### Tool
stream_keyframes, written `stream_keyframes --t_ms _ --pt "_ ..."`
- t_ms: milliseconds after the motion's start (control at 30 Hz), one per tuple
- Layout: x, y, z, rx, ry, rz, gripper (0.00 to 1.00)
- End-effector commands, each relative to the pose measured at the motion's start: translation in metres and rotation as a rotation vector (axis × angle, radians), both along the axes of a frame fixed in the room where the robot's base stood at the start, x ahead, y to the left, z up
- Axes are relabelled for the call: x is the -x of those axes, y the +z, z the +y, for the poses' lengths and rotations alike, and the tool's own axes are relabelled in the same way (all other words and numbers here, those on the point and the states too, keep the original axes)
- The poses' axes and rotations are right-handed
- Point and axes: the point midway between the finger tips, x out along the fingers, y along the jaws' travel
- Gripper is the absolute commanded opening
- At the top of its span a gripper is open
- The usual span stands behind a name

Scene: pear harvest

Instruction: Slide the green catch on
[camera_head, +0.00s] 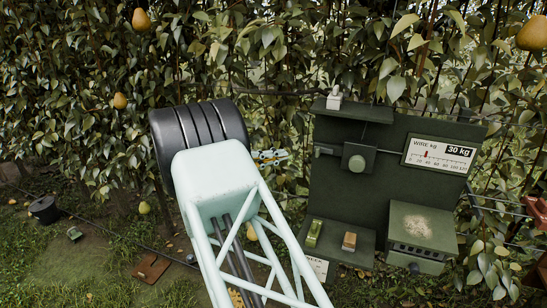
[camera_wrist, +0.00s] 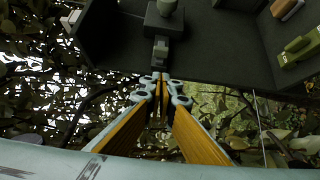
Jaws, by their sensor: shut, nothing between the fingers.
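The green catch (camera_head: 314,233) lies on a low ledge of the dark green board (camera_head: 385,120), left of a brown catch (camera_head: 349,241). In the wrist view the green catch (camera_wrist: 300,47) is at the upper right, with the brown catch (camera_wrist: 287,8) above it, partly cut off. My gripper (camera_head: 283,154) is left of the board, partly hidden behind my arm. In the wrist view my gripper (camera_wrist: 161,82) is shut and empty. Its tips point at a small grey tab (camera_wrist: 160,50) beside a box with a round knob (camera_wrist: 166,7). Contact with the tab cannot be told.
A wire gauge (camera_head: 440,154) reads 30 kg at the board's upper right. A green box (camera_head: 423,229) with a speckled top stands below it. A pale block (camera_head: 335,97) is on the top shelf. Dense foliage with pears (camera_head: 141,20) fills the background.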

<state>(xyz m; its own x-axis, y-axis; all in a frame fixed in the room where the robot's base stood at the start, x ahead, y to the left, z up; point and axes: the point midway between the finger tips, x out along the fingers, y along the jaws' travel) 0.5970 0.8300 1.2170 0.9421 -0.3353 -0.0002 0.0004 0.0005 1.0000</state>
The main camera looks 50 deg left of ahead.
Motion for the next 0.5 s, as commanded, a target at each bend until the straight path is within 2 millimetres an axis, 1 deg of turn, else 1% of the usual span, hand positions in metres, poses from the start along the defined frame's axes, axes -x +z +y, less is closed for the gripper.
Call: stream_keyframes --t_ms 33,200,500 --pt "-0.007 0.000 -0.003 0.000 -0.001 0.000 0.00" --pt "-0.028 0.001 -0.010 0.000 -0.002 -0.001 0.00" --pt "-0.059 0.000 -0.022 -0.001 -0.002 0.000 0.00"
